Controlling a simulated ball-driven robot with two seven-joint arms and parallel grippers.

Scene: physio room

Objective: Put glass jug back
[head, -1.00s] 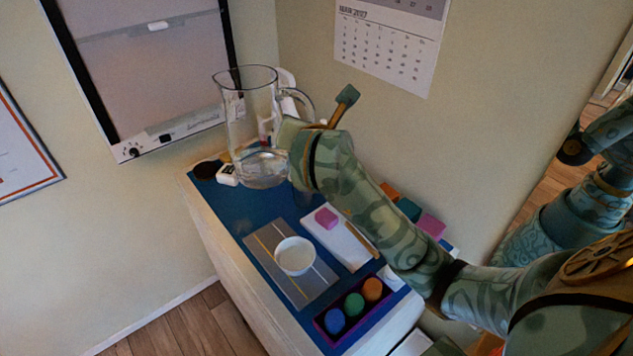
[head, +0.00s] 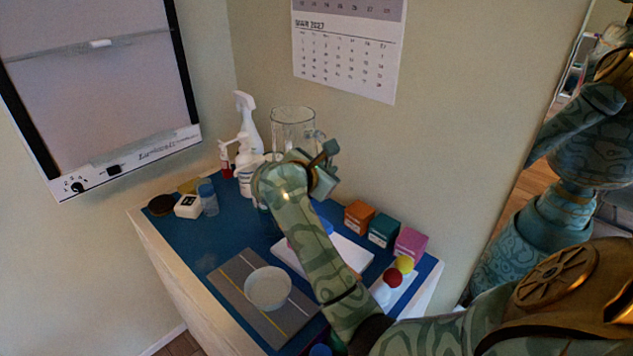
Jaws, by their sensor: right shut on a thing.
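The clear glass jug (head: 293,122) is upright at the back of the blue-topped table (head: 232,229), just right of a white spray bottle (head: 247,124). My right gripper (head: 316,167) is shut on the jug at its handle side. My gripper and wrist hide the lower part of the jug, so I cannot tell whether its base touches the table. My left gripper is not in view.
A white bowl (head: 268,289) stands on a grey mat (head: 238,268) in front. Orange (head: 359,215), teal (head: 383,230) and magenta (head: 410,244) boxes line the right. A pump bottle (head: 244,172) stands left of my gripper. A white timer (head: 188,206) lies at the left edge.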

